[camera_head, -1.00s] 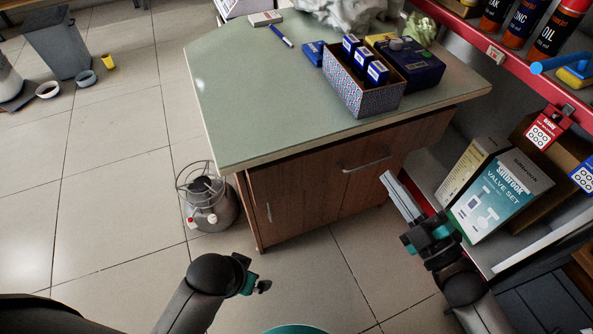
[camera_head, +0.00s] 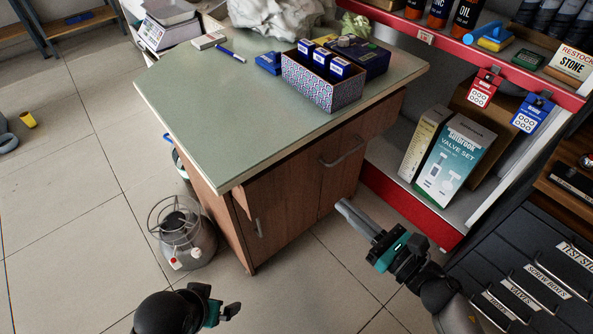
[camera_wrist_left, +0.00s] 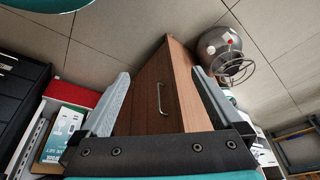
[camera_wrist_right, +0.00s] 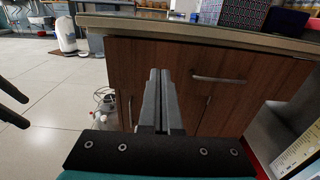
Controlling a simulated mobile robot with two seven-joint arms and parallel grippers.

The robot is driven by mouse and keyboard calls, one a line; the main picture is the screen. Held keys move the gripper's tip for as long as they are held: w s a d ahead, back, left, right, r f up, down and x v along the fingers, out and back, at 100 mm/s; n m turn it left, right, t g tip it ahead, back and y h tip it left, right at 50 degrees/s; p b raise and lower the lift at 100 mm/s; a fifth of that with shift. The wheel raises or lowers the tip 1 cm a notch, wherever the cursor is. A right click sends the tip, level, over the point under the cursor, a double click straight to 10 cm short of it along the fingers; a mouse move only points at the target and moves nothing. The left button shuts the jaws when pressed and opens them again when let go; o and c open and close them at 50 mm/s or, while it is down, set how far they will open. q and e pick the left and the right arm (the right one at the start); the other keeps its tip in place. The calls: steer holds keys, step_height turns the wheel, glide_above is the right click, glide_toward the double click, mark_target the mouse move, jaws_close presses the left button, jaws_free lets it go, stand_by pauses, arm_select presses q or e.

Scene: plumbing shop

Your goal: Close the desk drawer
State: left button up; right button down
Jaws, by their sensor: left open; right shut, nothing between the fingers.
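The desk (camera_head: 270,125) has a pale green top and a brown wooden front. Its drawer (camera_head: 310,165) with a curved metal handle (camera_head: 342,152) lies just under the top; how far it stands out is hard to tell. My right gripper (camera_head: 343,204) is shut and empty, low in front of the desk and apart from it. In the right wrist view its fingers (camera_wrist_right: 161,74) point at the drawer front, left of the handle (camera_wrist_right: 217,78). My left gripper (camera_head: 226,310) is low near the floor. In the left wrist view its open fingers (camera_wrist_left: 161,80) frame the cabinet and a handle (camera_wrist_left: 161,98), without touching.
A grey metal canister (camera_head: 185,235) stands on the floor left of the desk. Red-edged shelves (camera_head: 410,205) with valve set boxes (camera_head: 455,160) stand close on the right. A dark drawer unit (camera_head: 530,265) is at the lower right. The tiled floor in front of the desk is clear.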

steer(key=b, duration=0.2)
glide_toward(293, 160)
steer(key=x, duration=0.5)
steer(key=shift+w+f, duration=0.1)
steer(key=shift+w, duration=0.05)
steer(key=shift+w+a, duration=0.45)
steer(key=shift+w, duration=0.05)
arm_select(q)
steer(key=shift+t, duration=0.3)
step_height(293, 160, up, 4)
steer(key=shift+w+d+r, duration=0.1)
steer(key=shift+d, duration=0.05)
arm_select(e)
steer(key=shift+w+a, duration=0.1)
steer(key=shift+w, duration=0.05)
steer(key=shift+w+a, duration=0.1)
